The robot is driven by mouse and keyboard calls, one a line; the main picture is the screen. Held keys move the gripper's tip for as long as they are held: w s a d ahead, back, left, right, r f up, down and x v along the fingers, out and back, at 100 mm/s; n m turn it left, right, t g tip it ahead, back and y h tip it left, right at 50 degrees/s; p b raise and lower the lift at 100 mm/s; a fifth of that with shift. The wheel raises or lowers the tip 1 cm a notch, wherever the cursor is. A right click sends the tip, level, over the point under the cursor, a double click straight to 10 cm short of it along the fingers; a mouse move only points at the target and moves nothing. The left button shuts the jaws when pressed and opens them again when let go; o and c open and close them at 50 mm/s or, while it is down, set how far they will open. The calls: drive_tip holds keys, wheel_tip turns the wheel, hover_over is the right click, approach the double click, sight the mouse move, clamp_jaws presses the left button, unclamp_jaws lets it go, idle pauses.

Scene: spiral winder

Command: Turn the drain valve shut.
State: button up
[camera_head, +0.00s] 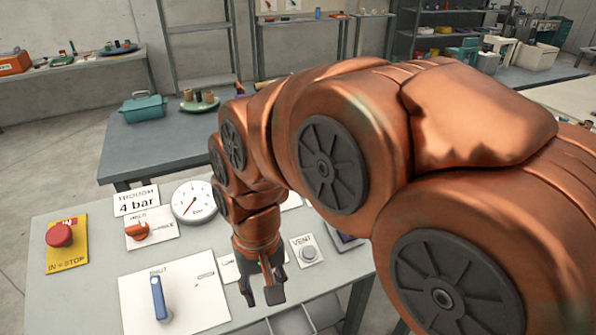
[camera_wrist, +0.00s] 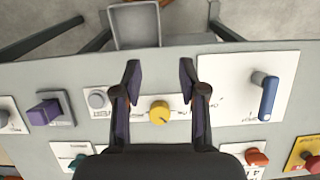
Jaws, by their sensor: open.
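The blue lever (camera_head: 158,298) stands on a white plate (camera_head: 205,310) marked SHUT and OPEN, at the front left in the head view. It lies roughly in line with the SHUT mark; OPEN is off to its right. I cannot read the word drain on it. The blue lever also shows at the right in the wrist view (camera_wrist: 268,98). My gripper (camera_head: 262,288) is open and empty, pointing down above the panel, to the right of the lever in the head view. In the wrist view a yellow knob (camera_wrist: 159,111) shows between its fingers (camera_wrist: 159,80).
A red stop button (camera_head: 59,235), an orange selector (camera_head: 137,231), a gauge (camera_head: 194,202) and a VENT button (camera_head: 308,254) sit on the panel. A purple knob (camera_wrist: 45,112) shows in the wrist view. A grey bin (camera_wrist: 134,25) lies beyond the panel edge there.

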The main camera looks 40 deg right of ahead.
drive_tip(key=w+d+r+m+t+p, duration=0.15)
drive_tip(key=w+d+r+m, duration=0.25)
drive_tip(key=w+d+m, duration=0.65)
drive_tip(key=w+d+r+m+t+h, duration=0.15)
drive_tip(key=d+m, duration=0.25)
drive_tip(key=d, duration=0.5)
drive_tip(key=w+d+m+t, duration=0.1)
drive_tip(key=w+d+m, duration=0.2)
drive_tip(key=d, duration=0.7)
drive_tip(key=shift+a+p+x, duration=0.15)
drive_tip(key=shift+p+x, duration=0.6)
drive_tip(key=shift+x, duration=1)
drive_tip(key=shift+a+p+x, duration=0.2)
drive_tip(key=shift+p+x, duration=0.55)
drive_tip(key=shift+x, duration=1.05)
drive_tip(key=shift+s, duration=0.15)
drive_tip(key=shift+f, duration=0.1)
clamp_jaws()
